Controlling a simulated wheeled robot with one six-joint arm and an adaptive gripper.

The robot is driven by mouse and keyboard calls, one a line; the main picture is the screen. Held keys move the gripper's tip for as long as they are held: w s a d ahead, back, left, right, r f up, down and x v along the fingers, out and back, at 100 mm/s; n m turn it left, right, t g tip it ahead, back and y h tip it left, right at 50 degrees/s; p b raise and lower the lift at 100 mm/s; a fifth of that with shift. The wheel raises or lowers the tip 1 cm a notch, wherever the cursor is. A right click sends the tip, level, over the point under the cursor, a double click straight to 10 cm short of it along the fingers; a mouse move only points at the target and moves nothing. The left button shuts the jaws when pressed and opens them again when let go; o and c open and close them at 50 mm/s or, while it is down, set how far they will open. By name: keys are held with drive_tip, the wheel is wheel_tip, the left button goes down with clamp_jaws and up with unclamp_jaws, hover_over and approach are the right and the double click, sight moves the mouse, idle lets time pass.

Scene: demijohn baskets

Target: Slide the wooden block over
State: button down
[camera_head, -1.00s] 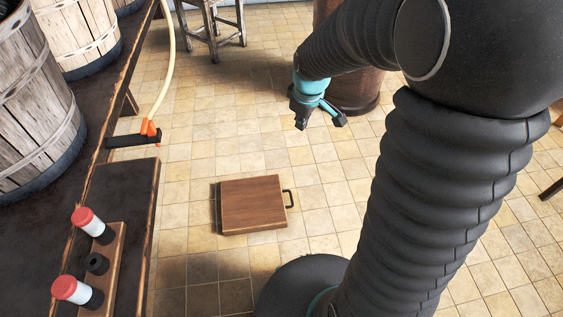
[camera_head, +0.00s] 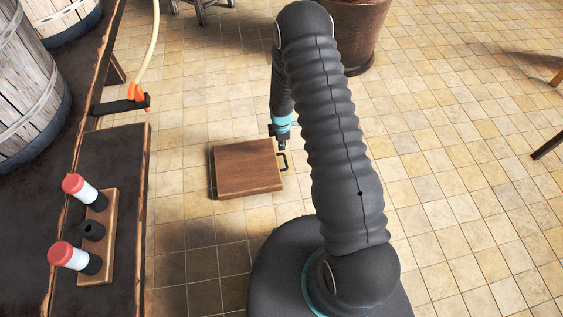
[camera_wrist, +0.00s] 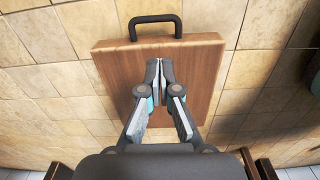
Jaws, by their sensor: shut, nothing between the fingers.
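The wooden block (camera_head: 246,169) is a flat, square, brown slab lying on the tiled floor. A black handle (camera_head: 284,161) stands out from its right edge. My gripper (camera_head: 282,147) points down by the block's right side, close to the handle, partly hidden by my arm. In the wrist view the block (camera_wrist: 205,75) lies behind my gripper (camera_wrist: 160,63), with the handle (camera_wrist: 155,20) at the top. The fingertips are together and empty, in front of the block's face near the handle side. I cannot tell whether they touch it.
A dark wooden table (camera_head: 118,150) runs along the left, with a small rack (camera_head: 97,240) holding red-capped jars. Slatted baskets (camera_head: 35,90) stand farther left. A brown barrel (camera_head: 350,35) stands at the back. Floor (camera_head: 455,190) to the right is largely clear.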

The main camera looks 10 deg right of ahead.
drive_tip(key=f, duration=1.2)
drive_tip(key=shift+s, duration=0.2)
drive_tip(key=shift+a+b, duration=0.1)
drive_tip(key=shift+b, duration=0.2)
